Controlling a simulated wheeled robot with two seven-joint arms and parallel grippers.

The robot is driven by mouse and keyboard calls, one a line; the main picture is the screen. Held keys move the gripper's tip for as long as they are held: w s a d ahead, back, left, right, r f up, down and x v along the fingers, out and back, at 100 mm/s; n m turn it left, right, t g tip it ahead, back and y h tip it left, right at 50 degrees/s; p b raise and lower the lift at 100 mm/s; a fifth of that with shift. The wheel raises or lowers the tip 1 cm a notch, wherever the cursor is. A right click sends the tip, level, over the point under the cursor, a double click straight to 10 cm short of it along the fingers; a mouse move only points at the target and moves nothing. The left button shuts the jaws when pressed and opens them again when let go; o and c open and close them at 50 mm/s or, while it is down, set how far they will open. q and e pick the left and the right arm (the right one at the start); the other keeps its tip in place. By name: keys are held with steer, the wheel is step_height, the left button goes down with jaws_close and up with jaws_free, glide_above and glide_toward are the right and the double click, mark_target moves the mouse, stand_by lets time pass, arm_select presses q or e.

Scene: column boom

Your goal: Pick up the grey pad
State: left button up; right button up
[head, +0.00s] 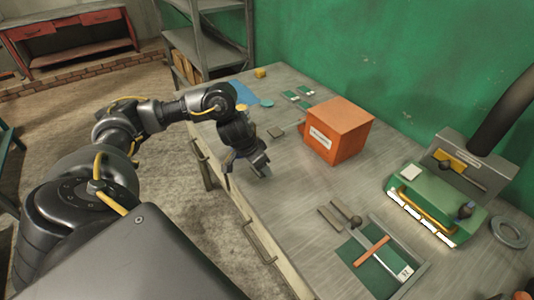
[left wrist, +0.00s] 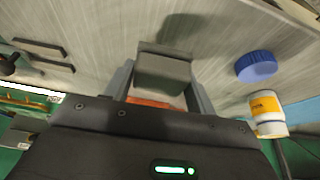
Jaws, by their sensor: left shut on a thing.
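My left gripper (head: 263,170) is over the near edge of the grey workbench, left of the orange box. In the left wrist view, the fingers of my left gripper (left wrist: 161,88) are on both sides of a grey pad (left wrist: 163,73) and shut on it. The pad looks like a thick block, with its broad face toward the camera. I cannot tell whether it touches the bench. In the head view the gripper mostly hides it. My right gripper is not in view.
An orange box (head: 338,131) stands on the workbench (head: 290,190) close to the gripper. A green machine (head: 437,205) and a green tray (head: 376,262) are at the right. A blue cap (left wrist: 256,66) and a white-orange bottle (left wrist: 267,115) show in the wrist view.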

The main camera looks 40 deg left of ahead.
arm_select(q)
steer(key=s+a+r, duration=0.1)
steer(key=s+r, duration=0.2)
steer(key=s, duration=0.2)
steer(key=s+a+r+b, duration=0.1)
steer(key=s+r, duration=0.2)
steer(key=s, duration=0.3)
steer(key=shift+a+r, duration=0.25)
steer(key=shift+r, duration=0.15)
